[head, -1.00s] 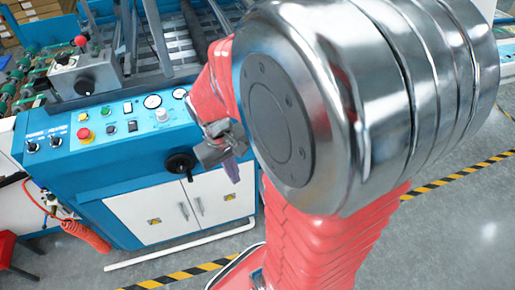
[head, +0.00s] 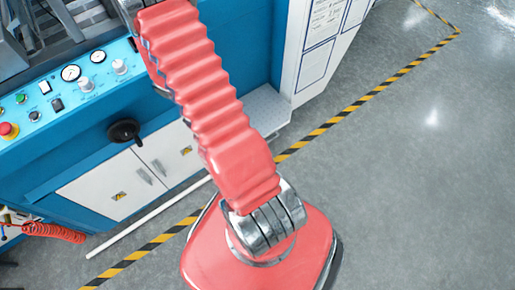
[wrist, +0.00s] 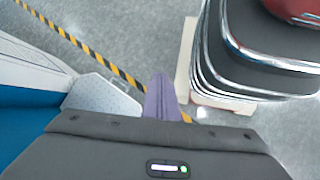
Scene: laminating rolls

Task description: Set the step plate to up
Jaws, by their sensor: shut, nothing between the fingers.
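The step plate (head: 266,108) is a pale grey speckled plate low on the right part of the blue machine, beside a white panel. It looks flat, lying out from the machine; my arm stands just left of it in the head view. In the wrist view the step plate (wrist: 103,95) shows left of the fingers, with its front corner near them in the picture. My gripper (wrist: 160,88) has purple fingers that are shut and empty. They point toward the floor side of the plate, and I cannot tell the gap. The gripper is out of the head view.
The blue machine (head: 95,160) has a black handwheel (head: 124,131) and white cabinet doors (head: 105,187). A white panel (head: 325,40) rises right of the plate. Yellow-black tape (head: 375,95) crosses the floor. My tracked base fills the wrist view's upper right. Open floor lies right.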

